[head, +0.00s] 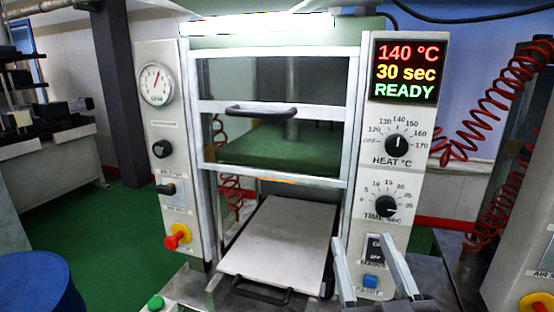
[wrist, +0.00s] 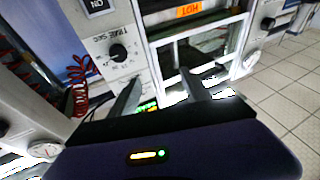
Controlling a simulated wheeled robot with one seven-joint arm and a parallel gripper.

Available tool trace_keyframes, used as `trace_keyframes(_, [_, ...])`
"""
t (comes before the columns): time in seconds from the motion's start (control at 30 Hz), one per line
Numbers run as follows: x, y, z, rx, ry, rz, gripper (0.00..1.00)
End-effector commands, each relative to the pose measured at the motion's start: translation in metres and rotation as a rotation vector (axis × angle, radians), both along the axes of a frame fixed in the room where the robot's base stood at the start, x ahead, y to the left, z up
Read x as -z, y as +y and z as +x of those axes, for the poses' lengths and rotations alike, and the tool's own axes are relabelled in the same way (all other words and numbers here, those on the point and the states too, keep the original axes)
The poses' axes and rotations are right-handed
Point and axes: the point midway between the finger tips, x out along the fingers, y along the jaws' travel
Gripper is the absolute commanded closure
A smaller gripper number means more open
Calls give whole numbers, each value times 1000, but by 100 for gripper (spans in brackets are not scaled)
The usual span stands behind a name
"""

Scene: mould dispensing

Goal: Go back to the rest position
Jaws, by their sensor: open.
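My gripper (head: 367,262) is open and empty in the head view, in front of the lower right side of the press. I cannot tell whether a finger touches the panel.
The press has a glass guard with a black handle (head: 262,111). A light plate (head: 280,240) with a front handle sticks out below it. The display (head: 408,70) reads 140 °C, 30 sec, READY. A blue drum (head: 40,284) stands at lower left, and another machine (head: 525,260) at right.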

Motion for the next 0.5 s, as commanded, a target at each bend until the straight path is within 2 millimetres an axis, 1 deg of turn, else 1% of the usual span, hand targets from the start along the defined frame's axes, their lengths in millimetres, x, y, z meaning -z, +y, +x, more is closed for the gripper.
trace_keyframes(0.03, [18,0,-9,-16,9,-16,44])
trace_keyframes(0.2, [64,-3,-46,-66,21,-47,44])
trace_keyframes(0.37, [104,-12,-86,-89,51,-51,44])
trace_keyframes(0.5, [134,-23,-125,-93,92,-43,44])
